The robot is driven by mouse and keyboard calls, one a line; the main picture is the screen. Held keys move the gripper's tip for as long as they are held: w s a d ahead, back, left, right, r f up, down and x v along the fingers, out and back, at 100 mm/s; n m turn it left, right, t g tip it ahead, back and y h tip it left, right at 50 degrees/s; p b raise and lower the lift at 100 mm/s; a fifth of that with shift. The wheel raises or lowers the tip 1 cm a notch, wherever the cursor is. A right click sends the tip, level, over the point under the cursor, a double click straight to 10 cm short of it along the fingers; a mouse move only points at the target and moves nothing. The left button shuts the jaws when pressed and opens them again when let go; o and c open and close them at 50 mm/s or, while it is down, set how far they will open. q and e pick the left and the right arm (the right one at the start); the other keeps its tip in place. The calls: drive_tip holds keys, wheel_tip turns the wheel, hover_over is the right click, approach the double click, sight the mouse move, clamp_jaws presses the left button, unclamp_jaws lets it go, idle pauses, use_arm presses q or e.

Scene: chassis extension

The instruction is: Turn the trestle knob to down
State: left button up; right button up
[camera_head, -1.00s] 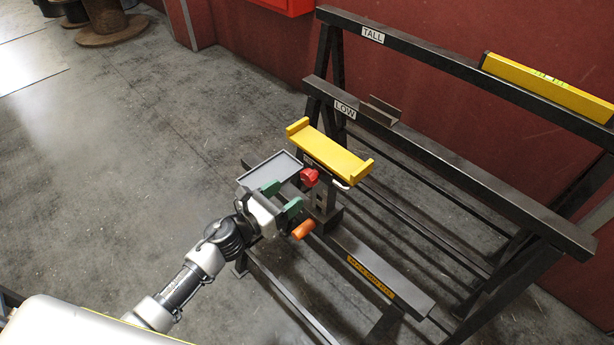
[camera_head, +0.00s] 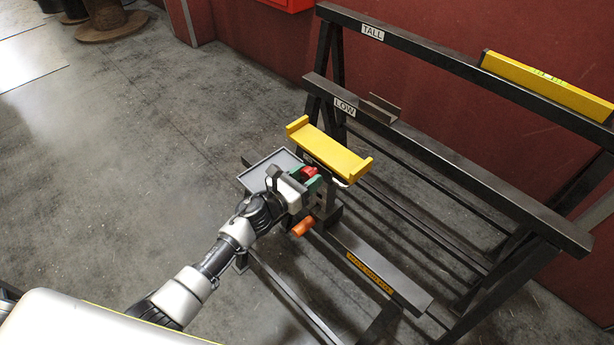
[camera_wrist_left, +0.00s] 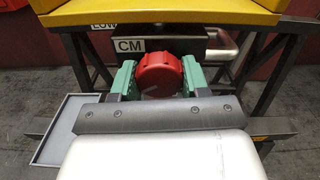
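The red trestle knob (camera_head: 309,171) sits below the yellow bracket on the trestle. In the left wrist view the knob (camera_wrist_left: 159,74) is round, with a pale pointer mark on its lower face. My left gripper (camera_head: 308,174) is at the knob, with one green finger on each side of it. In the wrist view the left gripper (camera_wrist_left: 159,78) shows small or no gaps between fingers and knob; I cannot tell whether it grips. My right gripper is not in view.
The yellow bracket (camera_head: 330,152) is just above the knob. Dark rails labelled LOW (camera_head: 345,107) and TALL (camera_head: 373,32) stand behind.

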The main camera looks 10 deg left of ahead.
use_arm(q)
drive_tip(key=c, duration=0.4)
drive_tip(key=shift+o, duration=0.2)
